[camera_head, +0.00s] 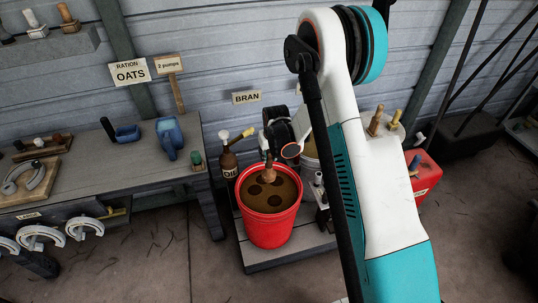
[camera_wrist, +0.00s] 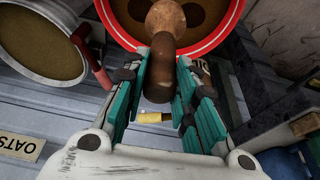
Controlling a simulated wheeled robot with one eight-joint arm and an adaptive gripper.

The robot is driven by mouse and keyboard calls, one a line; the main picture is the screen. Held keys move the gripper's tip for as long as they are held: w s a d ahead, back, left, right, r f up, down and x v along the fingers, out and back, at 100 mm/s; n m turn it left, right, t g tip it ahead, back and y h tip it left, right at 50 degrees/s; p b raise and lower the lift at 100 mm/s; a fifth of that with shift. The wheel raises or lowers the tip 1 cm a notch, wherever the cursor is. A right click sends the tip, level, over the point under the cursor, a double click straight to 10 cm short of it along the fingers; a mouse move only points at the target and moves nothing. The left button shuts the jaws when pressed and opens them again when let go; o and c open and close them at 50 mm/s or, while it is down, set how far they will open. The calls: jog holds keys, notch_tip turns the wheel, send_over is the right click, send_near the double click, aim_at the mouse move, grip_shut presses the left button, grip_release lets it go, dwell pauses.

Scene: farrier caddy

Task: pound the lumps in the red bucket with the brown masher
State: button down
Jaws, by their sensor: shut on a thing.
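The red bucket (camera_head: 268,232) stands on a low platform, filled with brown mash. Several dark round lumps (camera_head: 254,190) show on the mash surface. In the wrist view, the bucket's red rim (camera_wrist: 222,38) is at the top, with dark lumps (camera_wrist: 195,14) inside. My gripper (camera_head: 272,143) is at the bucket's far side, partly hidden by my arm. In the wrist view, my gripper (camera_wrist: 167,82) is shut on the handle of the brown masher (camera_wrist: 160,72). The masher's rounded head (camera_wrist: 165,18) is over the bucket; I cannot tell whether it touches the mash.
A brown bottle (camera_head: 228,162) stands left of the bucket. A second bucket (camera_head: 310,148), partly hidden by my arm, is behind right; its contents show in the wrist view (camera_wrist: 45,50). A workbench (camera_head: 95,165) is left, a red container (camera_head: 428,178) right. Floor in front is clear.

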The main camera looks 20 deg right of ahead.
aim_at(269, 166)
jog(key=shift+f+b, duration=2.45)
jog(key=shift+f, duration=4.9)
jog(key=shift+r+p, duration=0.45)
jog(key=shift+r, duration=0.45)
notch_tip(269, 166, down, 3)
jog(key=shift+r+b, duration=0.1)
jog(key=shift+b, duration=0.35)
jog(key=shift+r, duration=0.7)
